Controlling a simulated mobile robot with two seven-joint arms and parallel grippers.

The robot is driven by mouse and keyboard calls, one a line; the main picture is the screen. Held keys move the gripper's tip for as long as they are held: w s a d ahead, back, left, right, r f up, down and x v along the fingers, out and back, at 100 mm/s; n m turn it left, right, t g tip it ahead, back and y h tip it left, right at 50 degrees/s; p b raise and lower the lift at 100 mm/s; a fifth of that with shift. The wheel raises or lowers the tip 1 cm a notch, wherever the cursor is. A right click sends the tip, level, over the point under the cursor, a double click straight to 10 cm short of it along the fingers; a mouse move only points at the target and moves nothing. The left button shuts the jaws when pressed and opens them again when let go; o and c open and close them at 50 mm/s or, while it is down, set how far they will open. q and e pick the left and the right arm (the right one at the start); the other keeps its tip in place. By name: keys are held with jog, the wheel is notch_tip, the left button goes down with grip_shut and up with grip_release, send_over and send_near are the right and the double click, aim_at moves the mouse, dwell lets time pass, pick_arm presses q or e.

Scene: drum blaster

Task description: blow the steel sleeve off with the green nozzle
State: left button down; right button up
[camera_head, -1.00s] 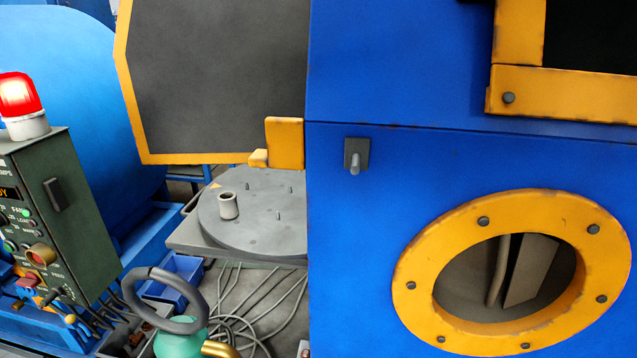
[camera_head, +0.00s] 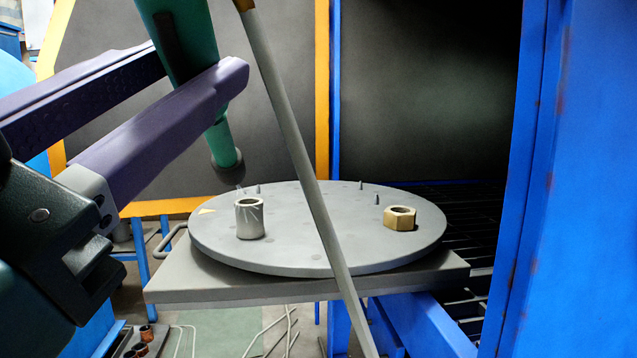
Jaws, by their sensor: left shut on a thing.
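The steel sleeve (camera_head: 250,219) is a short, pale grey hollow cylinder standing upright on the left part of the round grey turntable (camera_head: 300,255). My left gripper (camera_head: 203,72) comes in from the left with two long purple fingers. It is shut on the green nozzle (camera_head: 190,45), which points down, slightly tilted. Its dark tip (camera_head: 227,165) is above and a little left of the sleeve, apart from it. Thin pale streaks show around the sleeve. The nozzle's upper end is cut off by the frame. My right gripper is not in view.
A brass hex nut (camera_head: 400,218) sits on the turntable's right side, and several small pins stand near the back. A grey hose (camera_head: 306,180) crosses in front of the turntable. A blue cabinet wall (camera_head: 580,200) closes off the right. A dark, yellow-edged door panel (camera_head: 260,110) stands behind.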

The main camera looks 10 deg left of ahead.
aim_at(222, 136)
pick_arm(q)
jog(key=shift+w+a+f, duration=0.1)
jog(key=shift+a, duration=0.1)
jog(key=shift+w+f, duration=0.15)
jog(key=shift+w, duration=0.05)
jog(key=w, duration=0.1)
jog(key=w+f+b, duration=0.2)
jog(key=shift+w+a+f, duration=0.1)
jog(key=shift+a+f, duration=0.05)
jog(key=shift+a, duration=0.15)
jog(key=shift+w+a+f+b, duration=0.2)
jog(key=shift+w+b, duration=0.2)
jog(key=shift+w, duration=0.1)
jog(key=shift+w, duration=0.1)
jog(key=shift+w+d, duration=0.4)
jog(key=shift+w, duration=0.25)
notch_tip(222, 136, up, 6)
jog(key=p, duration=0.6)
